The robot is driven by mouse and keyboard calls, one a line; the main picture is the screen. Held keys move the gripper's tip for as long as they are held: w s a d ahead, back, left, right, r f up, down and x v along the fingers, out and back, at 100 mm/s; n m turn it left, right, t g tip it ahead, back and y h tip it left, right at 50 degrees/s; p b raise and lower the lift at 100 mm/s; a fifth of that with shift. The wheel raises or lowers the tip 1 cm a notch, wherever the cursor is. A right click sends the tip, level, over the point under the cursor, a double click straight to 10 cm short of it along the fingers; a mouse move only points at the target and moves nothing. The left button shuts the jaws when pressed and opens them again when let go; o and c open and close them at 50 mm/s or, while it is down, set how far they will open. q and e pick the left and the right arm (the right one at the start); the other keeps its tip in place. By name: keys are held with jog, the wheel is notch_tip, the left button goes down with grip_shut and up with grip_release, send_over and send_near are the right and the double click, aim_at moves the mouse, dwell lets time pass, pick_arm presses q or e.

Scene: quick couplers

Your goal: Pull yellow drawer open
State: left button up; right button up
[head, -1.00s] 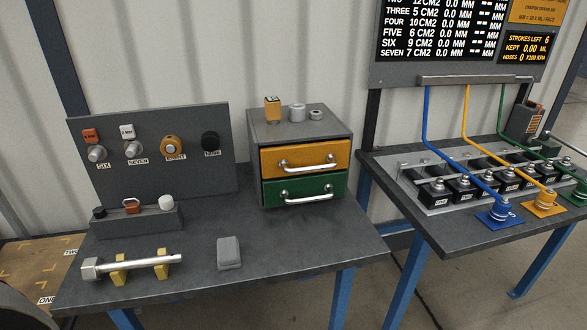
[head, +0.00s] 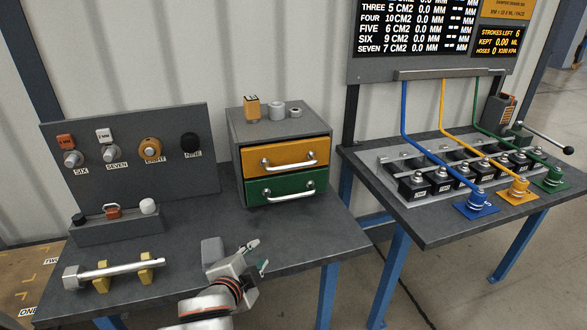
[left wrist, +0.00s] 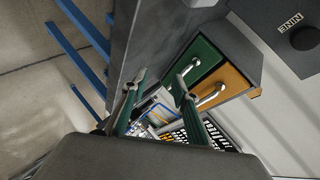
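The yellow drawer (head: 285,157) is the upper one in a grey two-drawer cabinet (head: 281,122) on the left bench. It appears shut, with a silver bar handle (head: 289,162) across its front. The green drawer (head: 286,187) below also appears shut. The yellow drawer also shows in the left wrist view (left wrist: 228,92), with its handle (left wrist: 211,97). My left gripper (head: 258,256) is over the front edge of the bench, below and in front of the cabinet. Its fingers (left wrist: 158,88) are spread and empty, apart from the handles. My right gripper is not in view.
A grey block (head: 212,251) stands beside my left gripper. A silver rod (head: 110,270) lies on yellow supports at the left. A panel with knobs (head: 135,150) stands behind. The right bench (head: 430,227) holds hoses and black blocks.

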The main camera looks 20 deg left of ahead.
pick_arm(q)
jog(key=w+d+r+m+t+h, duration=0.2)
jog(key=w+d+r+m+h, duration=0.15)
jog(key=w+r, duration=0.45)
jog(key=m+t, duration=0.1)
jog(key=m, duration=0.3)
send_near(291, 168)
jog(key=a+r+x, duration=0.1)
jog(key=x, duration=0.3)
jog(key=shift+h, duration=0.35)
jog(key=shift+d+f+x, duration=0.15)
jog(key=shift+f+x, duration=0.05)
jog(key=shift+x, duration=1.1)
jog(key=shift+d+f+x, duration=0.1)
jog(key=shift+f+x, duration=0.05)
jog(key=shift+x, duration=1.15)
jog(key=shift+d+f+x, duration=0.15)
jog(key=shift+f+x, duration=0.05)
jog(key=shift+x, duration=1.1)
jog(key=shift+s, duration=0.15)
grip_shut()
